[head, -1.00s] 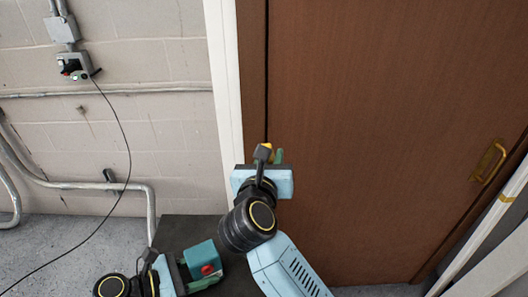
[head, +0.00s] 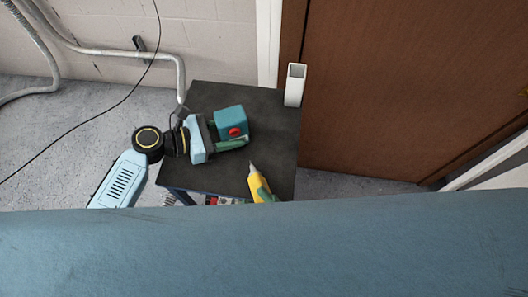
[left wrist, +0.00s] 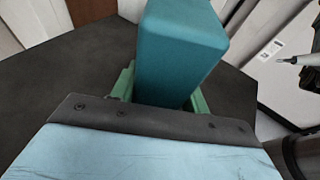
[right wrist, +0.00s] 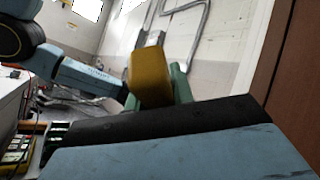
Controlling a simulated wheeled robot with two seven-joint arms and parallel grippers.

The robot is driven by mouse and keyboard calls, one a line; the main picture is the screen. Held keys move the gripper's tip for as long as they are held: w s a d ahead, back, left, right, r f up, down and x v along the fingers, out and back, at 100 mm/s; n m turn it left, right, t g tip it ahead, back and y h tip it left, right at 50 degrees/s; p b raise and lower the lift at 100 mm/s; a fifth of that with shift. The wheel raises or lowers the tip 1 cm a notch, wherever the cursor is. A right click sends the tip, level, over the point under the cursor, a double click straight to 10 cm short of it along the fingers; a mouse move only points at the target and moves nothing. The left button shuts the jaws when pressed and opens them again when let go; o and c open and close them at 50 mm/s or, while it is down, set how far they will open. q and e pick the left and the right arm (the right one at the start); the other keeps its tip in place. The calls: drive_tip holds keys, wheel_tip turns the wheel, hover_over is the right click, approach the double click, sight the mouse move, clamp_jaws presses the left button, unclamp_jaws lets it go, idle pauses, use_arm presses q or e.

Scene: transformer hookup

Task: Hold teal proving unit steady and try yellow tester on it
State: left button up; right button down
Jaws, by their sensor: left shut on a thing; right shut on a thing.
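The teal proving unit (head: 229,121) with a red button stands on the dark tabletop. My left gripper (head: 228,143) is shut around it, and the left wrist view also shows the teal block (left wrist: 178,50) between the green fingers. The yellow tester (head: 258,184) points its grey tip up toward the unit, a short way below and right of it, apart from it. My right gripper (head: 267,196) is shut on the tester and mostly hidden behind my blue body in the head view. The right wrist view shows the tester's yellow body (right wrist: 150,77) between the green fingers.
The dark table (head: 275,125) has free room right of the unit. A white open box (head: 295,85) stands at its back right corner. A brown door (head: 400,80) is behind. Several coloured items (head: 225,200) sit below the table's front edge. A conduit (head: 120,53) runs along the wall.

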drive_tip(key=shift+s+f+n+g+y, duration=0.2)
drive_tip(key=shift+s+n+g+y, duration=0.2)
drive_tip(key=shift+s+g+y, duration=0.15)
drive_tip(key=shift+w+a, duration=0.35)
drive_tip(key=shift+w, duration=0.85)
drive_tip(key=shift+w+a, duration=0.4)
drive_tip(key=shift+w, duration=0.85)
drive_tip(key=shift+w+a, duration=0.35)
drive_tip(key=shift+w, duration=0.85)
drive_tip(key=shift+w+a, duration=0.2)
drive_tip(key=shift+w, duration=0.35)
drive_tip(key=shift+s+d, duration=0.35)
drive_tip(key=shift+s, duration=0.8)
drive_tip(key=shift+s+d, duration=0.35)
drive_tip(key=shift+s, duration=0.75)
drive_tip(key=shift+s+d, duration=0.35)
drive_tip(key=shift+s, duration=0.8)
use_arm(q)
drive_tip(key=o, duration=0.8)
drive_tip(key=shift+o, duration=0.2)
drive_tip(key=shift+a, duration=0.1)
drive_tip(key=v, duration=1.1)
drive_tip(key=shift+s+a+r, duration=0.2)
drive_tip(key=shift+a, duration=0.1)
